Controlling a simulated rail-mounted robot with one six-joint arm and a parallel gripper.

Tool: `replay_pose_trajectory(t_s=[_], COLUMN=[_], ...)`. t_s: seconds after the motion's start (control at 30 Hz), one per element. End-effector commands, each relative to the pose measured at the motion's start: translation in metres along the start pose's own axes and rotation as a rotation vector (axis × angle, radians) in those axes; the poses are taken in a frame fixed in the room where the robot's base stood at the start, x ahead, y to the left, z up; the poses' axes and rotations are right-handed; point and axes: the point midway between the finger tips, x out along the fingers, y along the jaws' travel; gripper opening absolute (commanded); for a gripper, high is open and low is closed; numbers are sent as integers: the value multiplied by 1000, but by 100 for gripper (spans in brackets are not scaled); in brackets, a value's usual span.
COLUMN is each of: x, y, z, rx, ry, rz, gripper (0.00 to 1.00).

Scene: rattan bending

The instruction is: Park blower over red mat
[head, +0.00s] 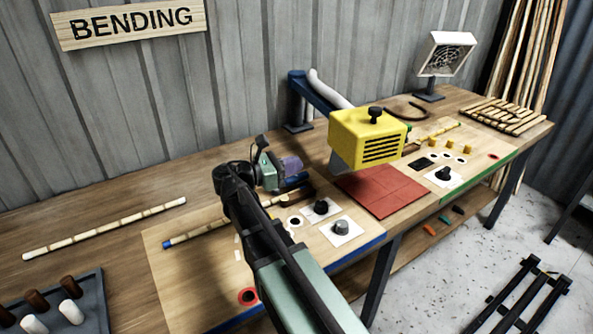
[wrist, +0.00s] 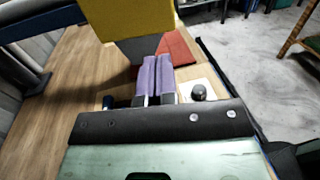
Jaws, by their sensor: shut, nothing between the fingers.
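The yellow blower (head: 352,136) hangs from a blue swing arm (head: 322,95) and has a black knob (head: 375,112) on top. Its grey nozzle (head: 341,163) points down near the back left of the red mat (head: 385,197); I cannot tell how much of the mat lies under it. The mat's front part is bare. My gripper (head: 300,166), with purple fingers, is shut and empty to the left of the blower. In the wrist view the fingers (wrist: 157,58) sit just in front of the nozzle (wrist: 140,47); I cannot tell whether they touch. The mat (wrist: 180,48) shows behind them.
Two dark knobs on white plates (head: 341,228) are by the bench front. A rattan pole (head: 105,229) lies at left, above a peg tray (head: 70,310). A fan (head: 445,53) and a slatted rack (head: 502,116) stand at back right.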

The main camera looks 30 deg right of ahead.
Motion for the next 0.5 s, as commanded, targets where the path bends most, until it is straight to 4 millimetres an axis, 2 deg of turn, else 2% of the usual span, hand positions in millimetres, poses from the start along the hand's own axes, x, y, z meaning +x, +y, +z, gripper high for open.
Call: replay_pose_trajectory(t_s=[0.13,0.23,0.5], x=[3,12,66], y=[-1,-1,-1], z=[2,2,2], rx=[-5,-4,-2], ry=[-4,-3,-1], rz=[-1,-3,-4], gripper=[0,0,0])
